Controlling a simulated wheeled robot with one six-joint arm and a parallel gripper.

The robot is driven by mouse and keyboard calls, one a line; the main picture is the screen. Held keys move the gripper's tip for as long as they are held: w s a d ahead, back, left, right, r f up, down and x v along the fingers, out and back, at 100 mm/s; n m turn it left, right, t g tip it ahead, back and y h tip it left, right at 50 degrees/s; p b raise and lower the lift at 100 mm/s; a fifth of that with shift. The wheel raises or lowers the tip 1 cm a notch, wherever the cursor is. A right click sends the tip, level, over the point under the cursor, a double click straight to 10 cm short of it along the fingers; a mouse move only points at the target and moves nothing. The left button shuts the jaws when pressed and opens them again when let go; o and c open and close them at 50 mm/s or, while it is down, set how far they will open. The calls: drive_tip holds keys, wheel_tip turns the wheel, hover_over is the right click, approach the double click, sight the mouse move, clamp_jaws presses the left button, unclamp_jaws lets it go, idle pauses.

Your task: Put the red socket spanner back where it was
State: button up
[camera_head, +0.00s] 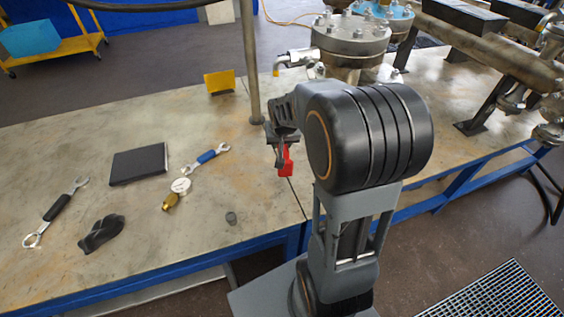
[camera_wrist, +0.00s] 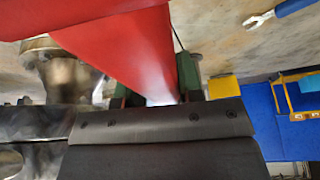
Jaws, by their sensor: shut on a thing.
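The red socket spanner (camera_head: 286,161) shows in the head view as a small red piece below my gripper (camera_head: 279,140), over the middle of the workbench. My gripper is shut on it. In the wrist view the red spanner (camera_wrist: 125,45) is large and close, running across the upper left between the fingers of my gripper (camera_wrist: 155,88). My arm hides part of the bench behind it. I cannot make out the spanner's socket end or a marked place for it.
A flanged vessel (camera_head: 350,40) and an upright post (camera_head: 251,70) stand behind.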

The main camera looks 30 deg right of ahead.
drive_tip(key=shift+m+h, duration=0.3)
drive_tip(key=shift+m, duration=0.5)
drive_tip(key=w+d+f+b, duration=0.2)
drive_tip(key=w+f, duration=0.1)
drive_tip(key=w+d+f+b, duration=0.2)
drive_tip(key=w+f+b, duration=0.1)
drive_tip(key=w+d+f+b, duration=0.2)
drive_tip(key=w+f, duration=0.1)
drive_tip(key=shift+w+d+f+b, duration=0.1)
drive_tip(key=shift+w+f+b, duration=0.2)
drive_tip(key=shift+f+b, duration=0.1)
drive_tip(key=shift+w+d+f, duration=0.1)
drive_tip(key=shift+w+f, duration=0.3)
drive_tip(key=shift+f, duration=0.2)
drive_tip(key=shift+f+b, duration=0.6)
drive_tip(key=shift+f, duration=0.85)
drive_tip(key=shift+f, duration=0.2)
drive_tip(key=o, duration=1)
